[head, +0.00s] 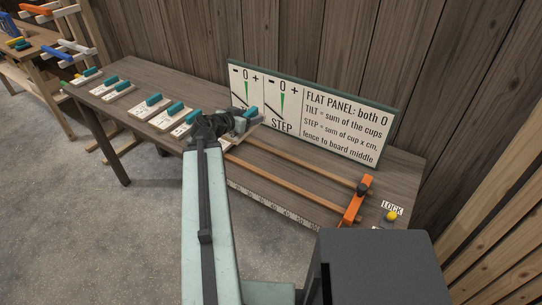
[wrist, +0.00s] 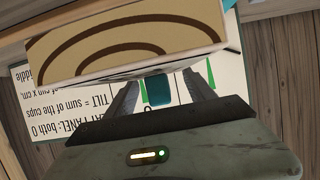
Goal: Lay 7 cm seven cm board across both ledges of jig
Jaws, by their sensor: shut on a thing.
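My gripper (wrist: 160,90) is shut on the teal handle (wrist: 158,86) of a board (wrist: 125,38). The board's pale wood end with dark curved grain fills the top of the wrist view; its size label cannot be read. In the head view my gripper (head: 236,122) is over the table's middle, in front of the sign, and partly hides the board. The jig's two long wooden ledges (head: 300,162) run from below my gripper to an orange end piece (head: 352,206) at right. The left end of the jig is hidden by my arm and gripper.
Several other boards with teal handles (head: 153,104) lie in a row on the table (head: 130,88) at left. A sign panel (head: 310,115) stands along the back edge against the wall. A yellow knob (head: 391,216) marked LOCK is at right. Another bench (head: 35,62) stands far left.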

